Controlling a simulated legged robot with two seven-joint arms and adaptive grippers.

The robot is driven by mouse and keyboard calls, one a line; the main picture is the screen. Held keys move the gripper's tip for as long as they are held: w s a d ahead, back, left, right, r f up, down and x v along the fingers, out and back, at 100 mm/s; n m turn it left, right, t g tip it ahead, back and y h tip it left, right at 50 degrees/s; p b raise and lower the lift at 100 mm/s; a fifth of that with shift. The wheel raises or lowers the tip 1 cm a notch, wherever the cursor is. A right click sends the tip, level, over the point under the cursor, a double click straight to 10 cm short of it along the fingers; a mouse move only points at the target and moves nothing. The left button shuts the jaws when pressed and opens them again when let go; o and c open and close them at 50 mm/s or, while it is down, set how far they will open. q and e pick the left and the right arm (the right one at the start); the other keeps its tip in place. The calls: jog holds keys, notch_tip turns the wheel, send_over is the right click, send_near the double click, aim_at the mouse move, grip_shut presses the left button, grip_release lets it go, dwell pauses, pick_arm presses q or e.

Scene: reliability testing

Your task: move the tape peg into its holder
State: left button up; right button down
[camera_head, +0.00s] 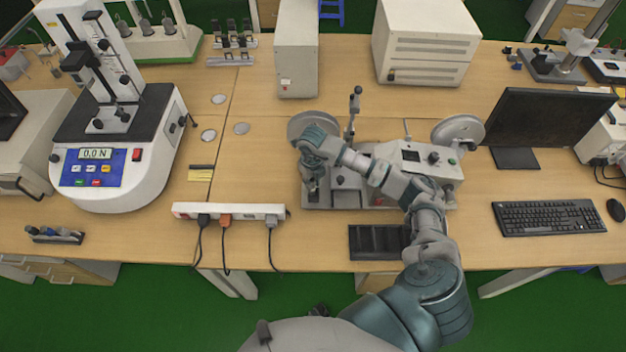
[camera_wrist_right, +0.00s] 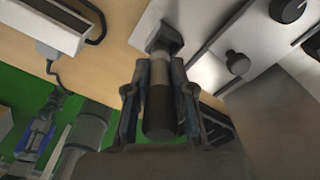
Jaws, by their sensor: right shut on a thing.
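My right gripper (camera_head: 314,190) reaches over the left end of the grey-white tape machine (camera_head: 345,197). In the right wrist view, the gripper (camera_wrist_right: 160,110) is shut on the tape peg (camera_wrist_right: 160,108), a dark cylinder with a lighter band. A dark squarish piece (camera_wrist_right: 165,40) shows at the peg's far end, over or against the machine's edge; I cannot tell whether it touches. In the head view the peg is mostly hidden by the gripper. I cannot tell for certain which part is the holder. My left gripper is not in view.
A black slotted tray (camera_head: 379,241) lies at the table's front edge, near my right forearm. A white power strip (camera_head: 229,211) with plugs lies left of the machine. Discs (camera_head: 458,131) stand at the machine's back. A keyboard (camera_head: 547,217) and monitor (camera_head: 540,117) are at right.

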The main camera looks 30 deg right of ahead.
jog(key=shift+d+f, duration=0.1)
jog(key=shift+d, duration=0.1)
jog(key=shift+f, duration=0.1)
jog(key=shift+f+b, duration=0.6)
jog(key=shift+f, duration=0.05)
jog(key=shift+f, duration=0.1)
jog(key=shift+d+f, duration=0.1)
jog(key=shift+f, duration=0.25)
